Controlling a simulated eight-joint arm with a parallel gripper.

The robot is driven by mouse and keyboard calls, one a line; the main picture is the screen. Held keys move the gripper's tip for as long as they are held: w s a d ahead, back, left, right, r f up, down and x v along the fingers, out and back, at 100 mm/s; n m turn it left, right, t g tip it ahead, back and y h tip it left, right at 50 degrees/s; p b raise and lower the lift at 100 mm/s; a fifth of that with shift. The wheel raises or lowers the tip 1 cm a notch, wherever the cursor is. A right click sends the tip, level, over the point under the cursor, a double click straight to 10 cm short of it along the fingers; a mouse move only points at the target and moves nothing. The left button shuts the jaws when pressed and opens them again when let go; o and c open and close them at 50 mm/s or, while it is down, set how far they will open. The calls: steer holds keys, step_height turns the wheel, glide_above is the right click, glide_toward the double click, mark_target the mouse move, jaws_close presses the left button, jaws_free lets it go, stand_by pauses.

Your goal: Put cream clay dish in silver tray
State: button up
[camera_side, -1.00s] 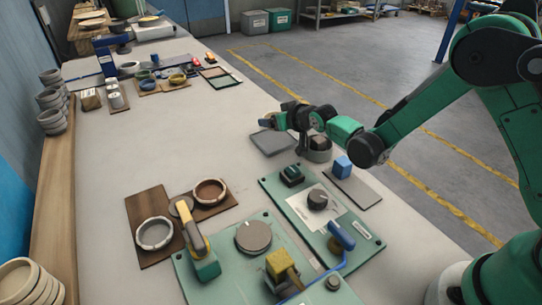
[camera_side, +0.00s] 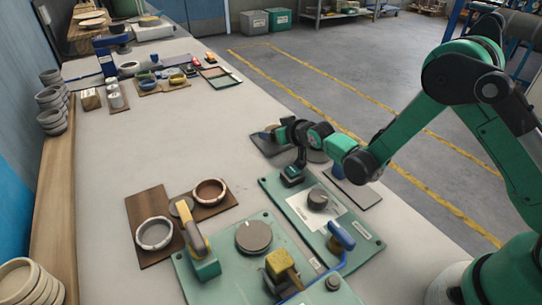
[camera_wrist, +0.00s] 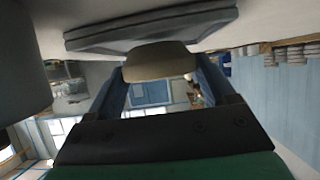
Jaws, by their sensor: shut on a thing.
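My gripper (camera_side: 269,132) is low over the silver tray (camera_side: 264,146), a flat grey piece at the middle of the table's right side. In the wrist view, its two blue fingers close on the sides of the cream clay dish (camera_wrist: 160,62). The dish is small, pale and rounded, and overlaps the edge of the silver tray (camera_wrist: 150,28) in that view. I cannot tell whether dish and tray touch. In the side view the dish is tiny and mostly hidden by the gripper.
A green panel with a dark knob (camera_side: 317,199) lies close in front of my arm. A brown board with a pale ring dish (camera_side: 154,234) and a brown ring dish (camera_side: 210,191) is at lower left. The table left of the tray is clear.

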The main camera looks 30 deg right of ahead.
steer(key=shift+f, duration=0.8)
steer(key=o, duration=1.1)
steer(key=shift+o, duration=0.2)
steer(key=shift+r, duration=3.55)
